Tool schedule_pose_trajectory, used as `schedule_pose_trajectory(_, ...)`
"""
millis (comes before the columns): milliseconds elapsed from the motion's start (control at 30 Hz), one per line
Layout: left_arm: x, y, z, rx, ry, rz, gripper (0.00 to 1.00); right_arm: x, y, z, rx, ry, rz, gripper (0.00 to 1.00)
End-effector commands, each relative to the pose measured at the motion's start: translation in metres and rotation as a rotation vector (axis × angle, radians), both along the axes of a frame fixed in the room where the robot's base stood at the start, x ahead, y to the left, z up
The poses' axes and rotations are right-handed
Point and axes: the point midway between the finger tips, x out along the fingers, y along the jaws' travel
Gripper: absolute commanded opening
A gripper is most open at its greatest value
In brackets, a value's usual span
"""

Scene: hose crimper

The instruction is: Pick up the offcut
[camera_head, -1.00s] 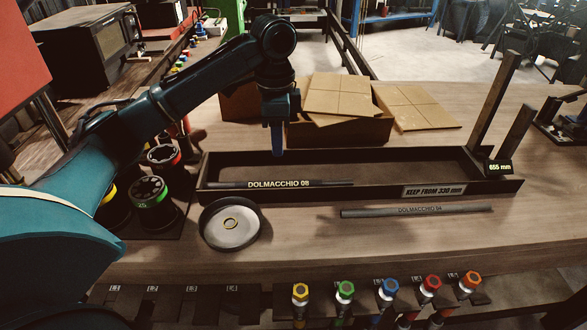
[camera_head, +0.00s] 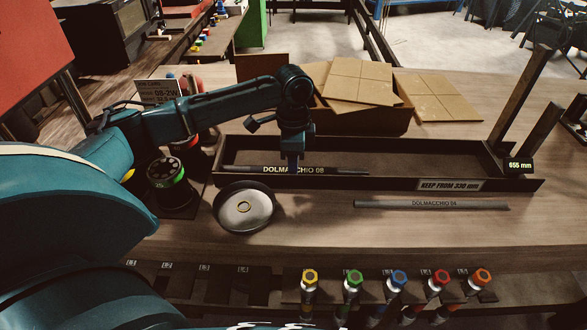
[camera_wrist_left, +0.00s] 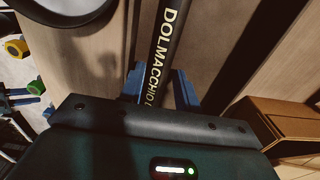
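Two dark hose pieces show in the head view. One, lettered DOLMACCHIO 08 (camera_head: 255,169), lies in the long dark tray (camera_head: 403,182) marked KEEP FROM 330 mm. The other, lettered DOLMACCHIO 04 (camera_head: 430,205), lies on the table in front of the tray. No label calls either one the offcut. My left gripper (camera_head: 293,167) points down into the tray at the 08 hose. In the left wrist view, the 08 hose (camera_wrist_left: 167,40) runs between the two blue fingers (camera_wrist_left: 160,88), which stand apart on either side of it. My right gripper is out of view.
A round metal dish (camera_head: 245,207) stands before the tray's left end. A cardboard box (camera_head: 365,120) with flat sheets is behind it. A post with a 655 mm display (camera_head: 520,165) is at its right end. Colour-capped fittings (camera_head: 354,285) line the front edge.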

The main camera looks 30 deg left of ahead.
Motion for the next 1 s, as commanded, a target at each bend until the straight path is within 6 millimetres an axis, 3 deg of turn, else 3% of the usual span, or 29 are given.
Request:
schedule_pose_trajectory(100, -0.0005, -0.0007, -0.0109, -0.001, 0.002, -0.001, 0.33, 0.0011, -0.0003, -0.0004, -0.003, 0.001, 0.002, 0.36)
schedule_pose_trajectory(367, -0.0002, -0.0008, -0.013, -0.001, 0.0, -0.001, 0.32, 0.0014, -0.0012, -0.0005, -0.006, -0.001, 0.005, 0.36)
schedule_pose_trajectory(733, -0.0001, -0.0009, -0.0126, -0.001, 0.0, -0.001, 0.02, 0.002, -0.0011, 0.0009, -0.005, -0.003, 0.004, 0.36)
schedule_pose_trajectory(1000, 0.0002, -0.0011, -0.0119, -0.002, -0.001, -0.001, 0.0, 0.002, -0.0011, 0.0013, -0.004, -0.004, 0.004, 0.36)
